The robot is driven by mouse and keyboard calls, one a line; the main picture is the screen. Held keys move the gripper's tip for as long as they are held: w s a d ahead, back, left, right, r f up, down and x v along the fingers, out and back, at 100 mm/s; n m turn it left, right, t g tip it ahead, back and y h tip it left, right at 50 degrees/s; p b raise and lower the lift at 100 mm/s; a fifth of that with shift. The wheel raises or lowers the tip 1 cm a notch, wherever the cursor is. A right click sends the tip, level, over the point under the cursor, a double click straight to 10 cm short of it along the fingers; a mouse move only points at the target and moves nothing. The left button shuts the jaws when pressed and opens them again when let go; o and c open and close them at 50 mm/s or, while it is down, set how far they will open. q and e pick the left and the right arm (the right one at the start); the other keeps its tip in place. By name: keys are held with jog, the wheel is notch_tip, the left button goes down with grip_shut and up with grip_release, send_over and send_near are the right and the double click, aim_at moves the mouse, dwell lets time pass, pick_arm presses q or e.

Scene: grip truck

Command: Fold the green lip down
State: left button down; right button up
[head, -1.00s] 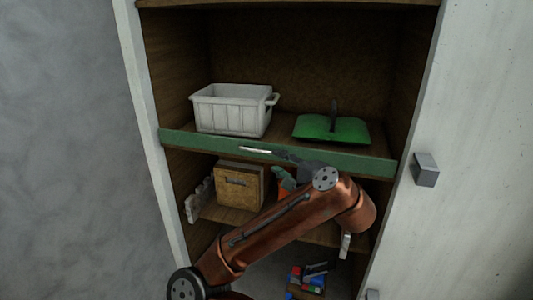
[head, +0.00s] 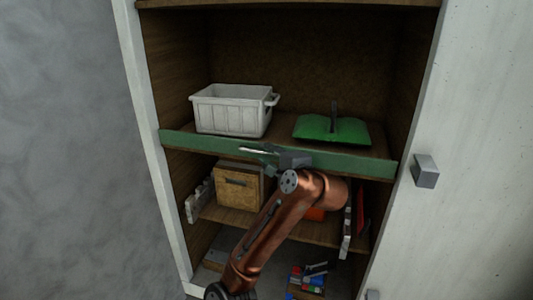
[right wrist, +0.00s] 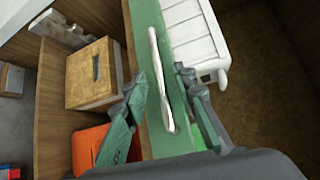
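The green lip (head: 345,161) is a long board standing upright along the front edge of the upper shelf; it also shows in the right wrist view (right wrist: 147,20). A pale bar handle (head: 255,150) is on its front, left of my right gripper in the head view. My right gripper (head: 268,160) is at the lip, close to the handle's right end. In the right wrist view its fingers (right wrist: 160,82) are spread apart, with the handle (right wrist: 155,55) and lip between them. Whether either finger touches is unclear. My left gripper is in no view.
A white crate (head: 231,110) and a green dustpan-like item (head: 331,130) stand on the shelf behind the lip. Below are a wooden box (head: 238,187) and an orange item (head: 314,214). A white door (head: 470,120) is on the right.

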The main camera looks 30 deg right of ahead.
jog(key=shift+c, duration=0.3)
grip_shut()
dwell(0.3)
